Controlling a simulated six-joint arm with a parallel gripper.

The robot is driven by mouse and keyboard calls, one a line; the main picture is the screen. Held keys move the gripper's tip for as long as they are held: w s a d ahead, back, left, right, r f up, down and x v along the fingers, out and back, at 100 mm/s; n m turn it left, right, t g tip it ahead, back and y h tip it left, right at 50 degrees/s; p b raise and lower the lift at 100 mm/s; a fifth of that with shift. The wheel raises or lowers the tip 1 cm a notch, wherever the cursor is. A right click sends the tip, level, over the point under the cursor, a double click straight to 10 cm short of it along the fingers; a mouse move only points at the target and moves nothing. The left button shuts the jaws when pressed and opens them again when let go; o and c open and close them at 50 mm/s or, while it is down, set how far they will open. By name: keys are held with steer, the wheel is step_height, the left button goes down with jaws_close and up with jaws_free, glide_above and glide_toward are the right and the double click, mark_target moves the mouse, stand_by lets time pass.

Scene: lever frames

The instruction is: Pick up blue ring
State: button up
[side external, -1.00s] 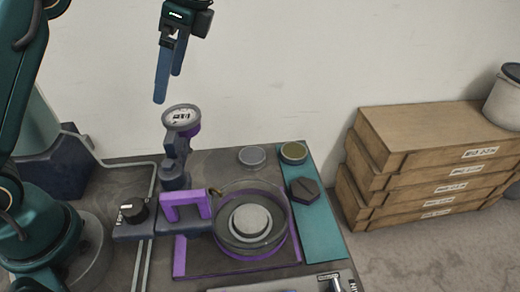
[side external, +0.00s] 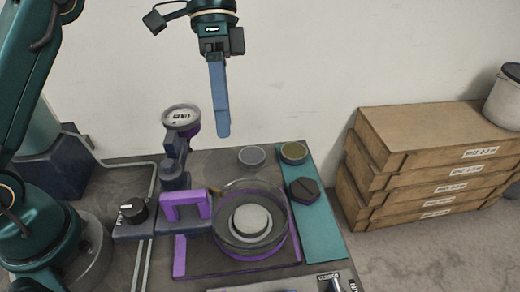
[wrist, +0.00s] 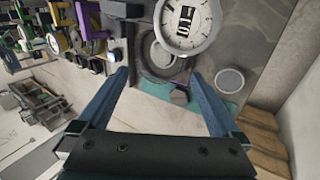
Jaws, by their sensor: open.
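I see no plainly blue ring. A small round grey-blue piece with a raised rim (side external: 252,156) lies on the dark work plate, left of an olive round piece (side external: 293,152). Which of them, if either, is the blue ring I cannot tell. My gripper (side external: 221,134) hangs above the plate, higher than these pieces, with blue fingers pointing down. In the wrist view my gripper (wrist: 158,73) is spread wide, with nothing held between the fingers. A pale round disc (wrist: 230,80) shows right of the right finger there.
A round gauge (side external: 182,117) stands on a post left of my gripper. A clear round chamber with a purple band (side external: 243,255) sits in front, beside a purple bracket (side external: 185,205). A dark hexagonal knob (side external: 304,190) lies on the teal strip (side external: 320,235). Wooden boxes (side external: 425,130) stand right.

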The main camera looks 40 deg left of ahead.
steer(key=w+d+f+n+h, duration=0.2)
steer(key=d+n+h, duration=0.3)
steer(key=n, duration=0.2)
steer(key=n+t+h, duration=0.5)
steer(key=n+t, duration=0.3)
steer(key=n, duration=1.1)
glide_above(295, 151)
steer(key=s+a, duration=0.2)
steer(key=s, duration=0.2)
step_height(295, 151, down, 8)
steer(key=shift+d+r, duration=0.1)
steer(key=shift+r, duration=0.1)
steer(key=a+f+n, duration=0.1)
steer(key=n, duration=0.1)
steer(key=w+a+f+n+t+y, duration=0.1)
steer(key=f+n, duration=0.1)
steer(key=a+f+n+t+y, duration=0.1)
steer(key=n, duration=0.1)
steer(key=shift+w+a+f+n, duration=0.15)
steer(key=shift+f+n, duration=0.15)
steer(key=shift+f, duration=0.05)
steer(key=shift+w+f, duration=0.1)
steer(key=shift+f, duration=0.15)
steer(key=shift+x, duration=2.35)
steer(key=shift+r, duration=0.15)
